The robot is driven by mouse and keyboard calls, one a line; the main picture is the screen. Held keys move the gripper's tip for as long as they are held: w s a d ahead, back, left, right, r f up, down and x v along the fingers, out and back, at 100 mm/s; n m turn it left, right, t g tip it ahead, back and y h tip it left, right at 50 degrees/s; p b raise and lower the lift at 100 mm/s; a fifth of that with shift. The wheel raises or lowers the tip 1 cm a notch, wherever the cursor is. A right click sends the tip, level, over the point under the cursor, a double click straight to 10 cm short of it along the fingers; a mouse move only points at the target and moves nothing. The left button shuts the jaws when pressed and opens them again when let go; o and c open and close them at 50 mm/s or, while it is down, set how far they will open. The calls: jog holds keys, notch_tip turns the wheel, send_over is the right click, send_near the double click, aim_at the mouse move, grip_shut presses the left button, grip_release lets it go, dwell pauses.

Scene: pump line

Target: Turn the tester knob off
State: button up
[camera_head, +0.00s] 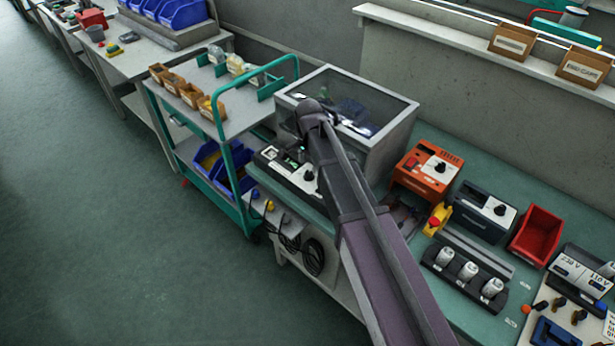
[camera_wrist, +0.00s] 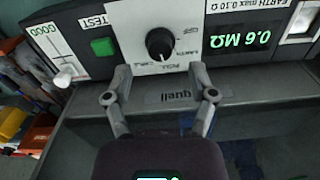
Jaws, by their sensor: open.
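The tester (camera_head: 283,172) sits at the left end of the green bench, in front of a clear-lidded box. In the wrist view it appears upside down. Its round black knob (camera_wrist: 160,44) stands on a white plate with small labels around it; the exact setting is hard to read. The tester display (camera_wrist: 240,40) is lit and reads 0.6 MΩ. A green TEST button (camera_wrist: 103,46) is beside the plate. My gripper (camera_wrist: 160,73) is open and empty, its fingertips spread on either side of the knob's line, just short of it. In the head view my arm hides the fingers.
The clear-lidded box (camera_head: 345,110) stands close behind the tester. A green trolley (camera_head: 215,125) with bins stands to its left. An orange unit (camera_head: 427,170), a dark unit with a knob (camera_head: 484,211) and a red bin (camera_head: 536,235) are to the right.

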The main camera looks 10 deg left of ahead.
aim_at(309, 173)
jog(key=shift+f+b, duration=1.75)
jog(key=shift+f, duration=0.25)
grip_shut()
